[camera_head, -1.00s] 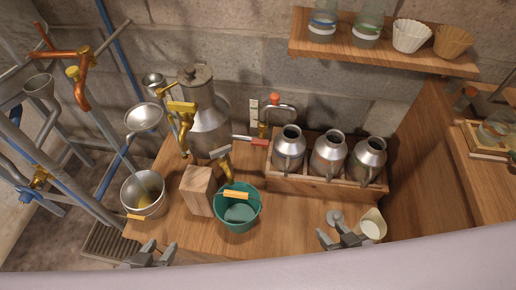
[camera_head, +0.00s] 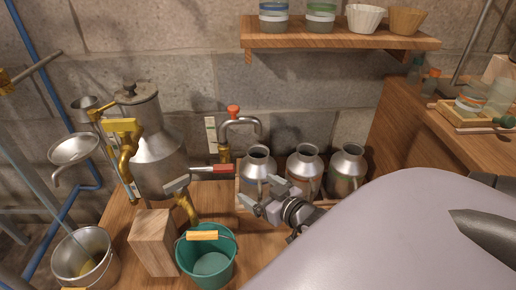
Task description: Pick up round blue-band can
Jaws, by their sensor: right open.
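A round can with a blue band (camera_head: 273,18) stands upright at the left end of the wall shelf, its top cut by the picture's upper edge. A similar can with a green band (camera_head: 320,18) stands just right of it. My right gripper (camera_head: 261,194) is open, in front of the metal cans and well below the shelf, far from the blue-band can. I see nothing between its fingers. My left gripper is not in view.
The wooden shelf (camera_head: 345,43) also holds a white fluted cup (camera_head: 364,19) and a brown one (camera_head: 406,21). Metal cans (camera_head: 304,165) stand in a row behind my right gripper. A green bucket (camera_head: 208,265), wooden block (camera_head: 153,243) and metal still (camera_head: 154,145) are left.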

